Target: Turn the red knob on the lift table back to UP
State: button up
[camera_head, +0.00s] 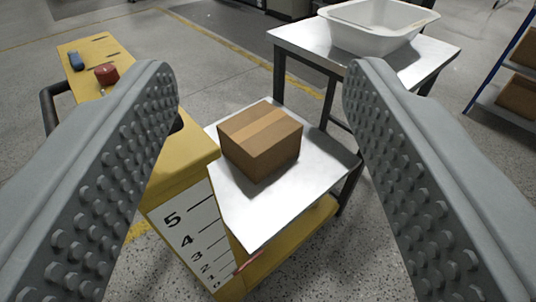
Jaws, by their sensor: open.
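The red knob (107,73) sits on top of the yellow lift table's control panel (92,48) at the upper left. A blue control (76,61) and dark slots are beside it; any label by the knob is too small to read. The lift table's silver platform (240,215) carries a closed cardboard box (262,140). A scale with numbers (190,240) runs down the yellow column's front. My gripper (260,85) is open, its two grey studded fingers wide apart. The left finger is close to the knob in the picture, with nothing between the fingers held.
A metal table (300,40) with a white tub shell (378,25) stands behind the platform at the upper right. A blue-framed rack (500,70) with boxes is at the far right. A black handle (50,105) juts from the column's left. Open grey floor lies at the upper left.

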aim_at(106, 74)
jog(key=i+j+u, duration=0.1)
jog(key=u, duration=0.6)
jog(key=k+u, duration=0.15)
